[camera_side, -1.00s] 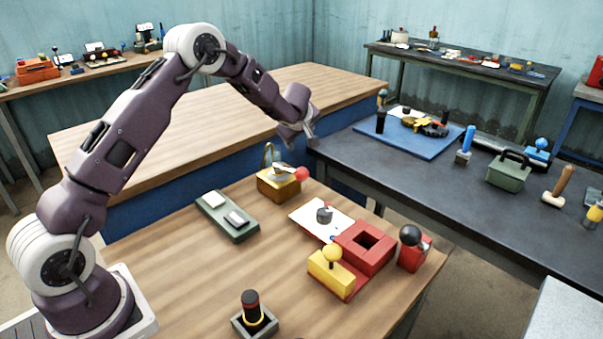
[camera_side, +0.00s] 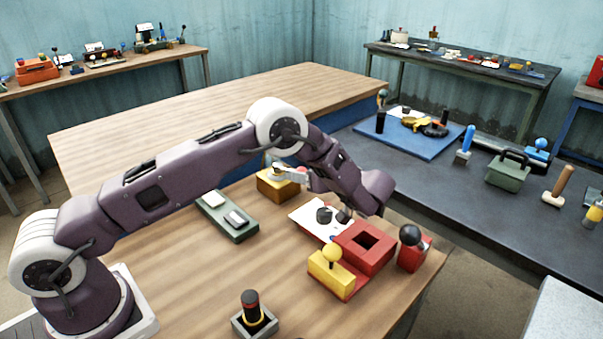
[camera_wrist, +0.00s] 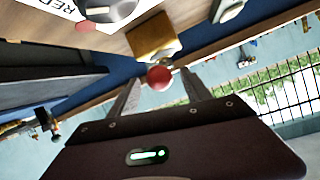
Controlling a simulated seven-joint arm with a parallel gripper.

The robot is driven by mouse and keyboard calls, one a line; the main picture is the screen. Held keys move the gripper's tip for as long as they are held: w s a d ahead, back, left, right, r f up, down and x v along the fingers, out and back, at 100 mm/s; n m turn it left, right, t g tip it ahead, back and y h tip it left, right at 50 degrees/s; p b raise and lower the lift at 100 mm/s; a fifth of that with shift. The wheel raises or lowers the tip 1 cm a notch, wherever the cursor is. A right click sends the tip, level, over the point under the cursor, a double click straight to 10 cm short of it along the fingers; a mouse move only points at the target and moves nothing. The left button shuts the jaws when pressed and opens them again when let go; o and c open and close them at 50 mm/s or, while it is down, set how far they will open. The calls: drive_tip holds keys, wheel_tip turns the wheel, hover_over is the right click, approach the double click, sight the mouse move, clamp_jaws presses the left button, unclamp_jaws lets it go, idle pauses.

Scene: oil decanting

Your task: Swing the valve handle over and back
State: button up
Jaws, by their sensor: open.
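The valve is a brass-yellow block (camera_side: 270,186) with a handle ending in a red ball knob, on the wooden bench. In the side view my forearm and wrist cover most of the knob. In the wrist view the red knob (camera_wrist: 159,78) sits between the two fingers of my gripper (camera_wrist: 161,74), with the brass block (camera_wrist: 150,38) just beyond it. The fingers are open and spread on either side of the knob. I cannot tell whether either finger touches it.
A white card (camera_side: 308,217) with a dark dial (camera_side: 324,215) lies near my wrist. A red block (camera_side: 363,246), a yellow block with a ball lever (camera_side: 331,272) and a green tray (camera_side: 226,216) stand nearby.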

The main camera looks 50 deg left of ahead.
drive_tip(key=shift+x, duration=1.15)
clamp_jaws()
drive_tip(key=shift+r, duration=0.1)
idle(0.4)
